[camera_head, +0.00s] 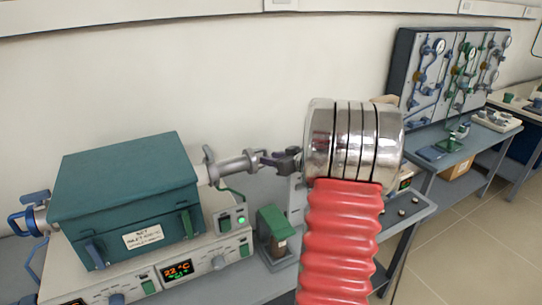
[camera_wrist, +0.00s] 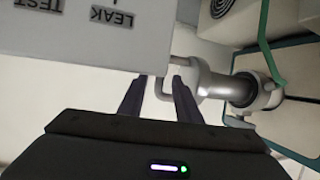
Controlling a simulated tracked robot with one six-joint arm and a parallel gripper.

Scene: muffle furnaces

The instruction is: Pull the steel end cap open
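The steel end cap (camera_head: 238,166) sits on the right end of the tube that comes out of the teal furnace (camera_head: 125,185). In the wrist view the cap (camera_wrist: 192,78) is a pale grey cylinder with a small loop-like handle (camera_wrist: 161,88). My gripper (camera_head: 266,160) is at the cap's outer end. In the wrist view my gripper (camera_wrist: 160,82) has its two dark fingers apart, with the handle between the tips, closer to the right finger. A gap shows at the left finger. Contact with the right finger cannot be told.
A pale box lettered "LEAK TEST" (camera_wrist: 90,35) is close to my fingers in the wrist view. A green-and-brown unit (camera_head: 275,235) stands on the bench below the gripper. A gauge panel (camera_head: 450,70) is at the back right. Open floor (camera_head: 455,240) lies to the right.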

